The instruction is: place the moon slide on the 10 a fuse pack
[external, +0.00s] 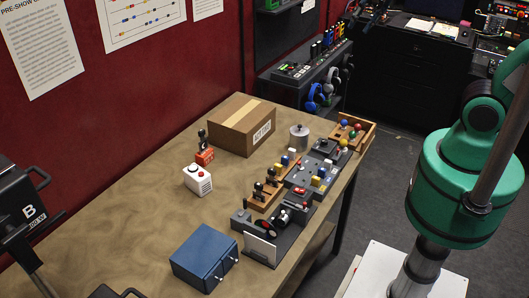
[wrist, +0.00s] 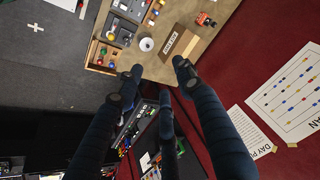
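A small orange-red box (external: 205,157) stands on the table left of the cardboard box, with a black knobbed piece (external: 202,141) on top. It also shows in the wrist view (wrist: 206,20). It may be the fuse pack, but no label is readable. Similar black knobbed pieces (external: 264,189) stand in a wooden rack (external: 257,203); I cannot tell which piece is the moon slide. My gripper (wrist: 158,68) shows in the wrist view with its fingers wide apart and nothing between them. It is outside the external view, where my green arm shows at the right.
The cardboard box (external: 242,125) stands at the back of the table (external: 140,205). The table's left is clear.

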